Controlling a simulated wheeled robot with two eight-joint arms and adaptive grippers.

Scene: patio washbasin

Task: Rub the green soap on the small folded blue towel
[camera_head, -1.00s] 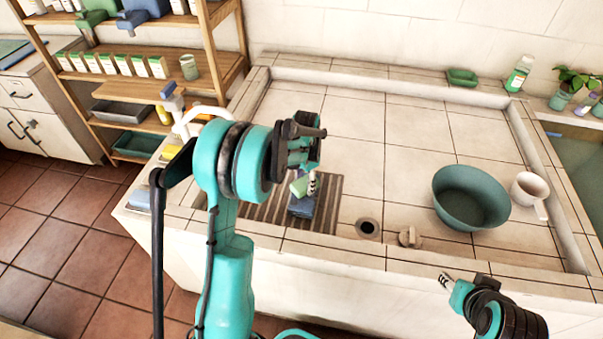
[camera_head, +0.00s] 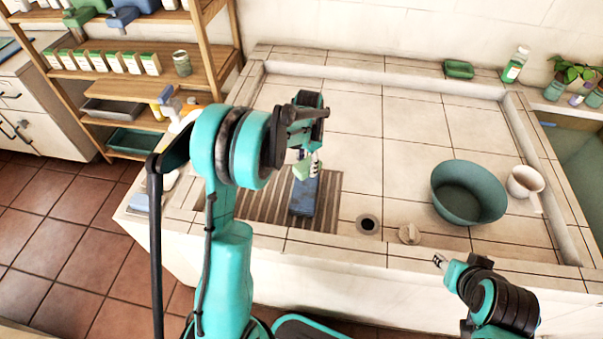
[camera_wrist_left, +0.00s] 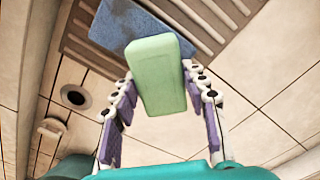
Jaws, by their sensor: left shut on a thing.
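The green soap (camera_head: 304,171) is a pale block held between the fingers of my left gripper (camera_head: 312,160). It also shows large in the left wrist view (camera_wrist_left: 156,75), between the gripper's finger pads (camera_wrist_left: 158,82). The small folded blue towel (camera_head: 303,201) lies flat on the ribbed drain mat, below the soap in the head view. In the left wrist view the soap's end overlaps the towel's edge (camera_wrist_left: 135,28); I cannot tell whether they touch. My right gripper (camera_head: 440,262) is low at the right, over the basin's front edge, away from both; its opening is too small to read.
The ribbed mat (camera_head: 262,205) lies at the basin's left. A drain hole (camera_head: 367,224) and a stopper (camera_head: 409,234) are to its right. A teal bowl (camera_head: 468,192) and a white mug (camera_head: 524,183) stand farther right. The tiled middle is clear.

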